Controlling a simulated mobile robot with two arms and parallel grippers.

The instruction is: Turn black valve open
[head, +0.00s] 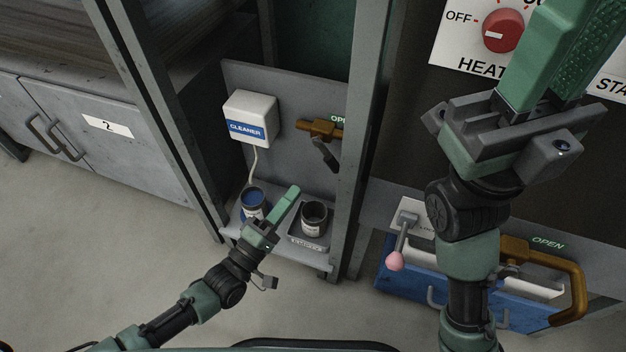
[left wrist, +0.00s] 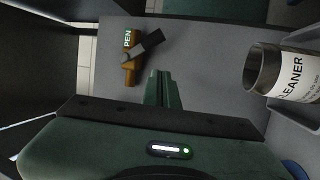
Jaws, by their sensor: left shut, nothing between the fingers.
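The black valve lever (head: 326,153) is attached to a brass pipe (head: 321,128) on the grey back panel of the rack bay, under a green word partly cut off by a post. In the head view the lever slants down and right. In the left wrist view the black lever (left wrist: 148,42) lies across the brass pipe (left wrist: 131,70), beyond the fingertips and apart from them. My left gripper (head: 290,200) is shut and empty, in front of the bay between two cans. Its closed fingers show in the left wrist view (left wrist: 164,88). My right gripper (head: 560,60) is raised at upper right, far from the valve.
A white cleaner dispenser (head: 250,119) hangs left of the valve. A blue-topped can (head: 253,201) and a dark open can (head: 314,215) stand below. A metal post (head: 355,150) borders the bay at right.

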